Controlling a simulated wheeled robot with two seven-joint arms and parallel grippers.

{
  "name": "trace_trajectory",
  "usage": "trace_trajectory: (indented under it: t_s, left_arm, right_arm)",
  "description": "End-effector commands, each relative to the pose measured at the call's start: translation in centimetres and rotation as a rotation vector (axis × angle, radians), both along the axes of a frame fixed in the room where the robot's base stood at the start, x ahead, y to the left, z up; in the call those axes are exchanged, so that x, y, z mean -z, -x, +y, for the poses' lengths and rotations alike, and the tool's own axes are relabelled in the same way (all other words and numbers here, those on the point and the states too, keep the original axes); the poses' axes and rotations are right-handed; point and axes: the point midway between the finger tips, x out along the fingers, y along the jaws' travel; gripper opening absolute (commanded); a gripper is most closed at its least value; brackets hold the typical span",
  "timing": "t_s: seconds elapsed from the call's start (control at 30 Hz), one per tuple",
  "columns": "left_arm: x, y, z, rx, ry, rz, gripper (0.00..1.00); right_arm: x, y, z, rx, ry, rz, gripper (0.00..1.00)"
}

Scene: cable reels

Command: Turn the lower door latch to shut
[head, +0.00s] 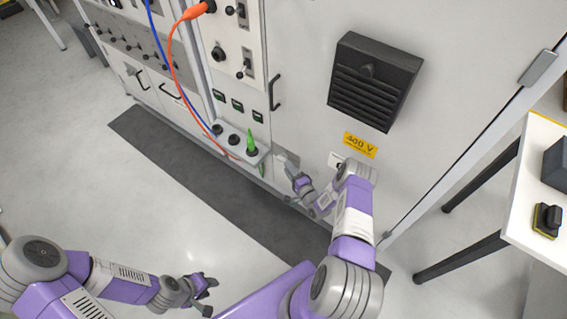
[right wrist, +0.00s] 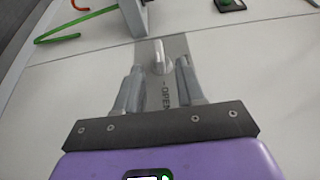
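The lower door latch (right wrist: 158,58) is a small pale lever on a grey metal plate with the word OPEN on it. My right gripper (right wrist: 160,68) is open, with its two fingers apart on either side of the latch; the lever shows between and just beyond the fingertips, with gaps at both sides. In the head view my right gripper (head: 293,174) is low at the cabinet door, beside the grey latch plate (head: 287,159); the lever itself is hidden or too small there. My left gripper (head: 207,288) is open and empty above the floor, away from the cabinet.
The cabinet door (head: 300,60) carries a black vent (head: 374,82), a yellow 400 V label (head: 360,145) and a black handle (head: 274,93). Red and blue cables and a green plug (head: 251,140) are left of the latch. A white table (head: 530,200) stands at right.

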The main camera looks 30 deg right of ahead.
Motion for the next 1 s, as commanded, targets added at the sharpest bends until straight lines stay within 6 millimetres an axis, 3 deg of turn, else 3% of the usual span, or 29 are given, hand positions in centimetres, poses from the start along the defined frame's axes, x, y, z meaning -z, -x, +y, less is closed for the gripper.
trace_trajectory:
  t_s: [0.1, 0.3, 0.63, 0.9, 1.0]
  left_arm:
    - [0.9, 0.0, 0.0, 0.000, 0.000, 0.000, 0.38]
    - [1.5, 0.0, 0.0, 0.000, 0.000, 0.000, 0.38]
    - [1.5, 0.0, 0.0, 0.000, 0.000, 0.000, 0.38]
    - [1.5, 0.0, 0.0, 0.000, 0.000, 0.000, 0.38]
    - [1.5, 0.0, 0.0, 0.000, 0.000, 0.000, 0.38]
  right_arm:
    - [0.2, -2.1, 0.0, -0.002, 0.003, -0.002, 0.38]
    - [0.1, -4.2, 0.0, 0.000, 0.003, 0.001, 0.38]
    - [0.0, -4.7, 0.0, 0.001, 0.002, 0.003, 0.38]
    - [0.0, -4.7, 0.0, 0.001, 0.003, 0.003, 0.00]
    - [0.0, -4.7, 0.0, 0.001, 0.004, 0.005, 0.00]
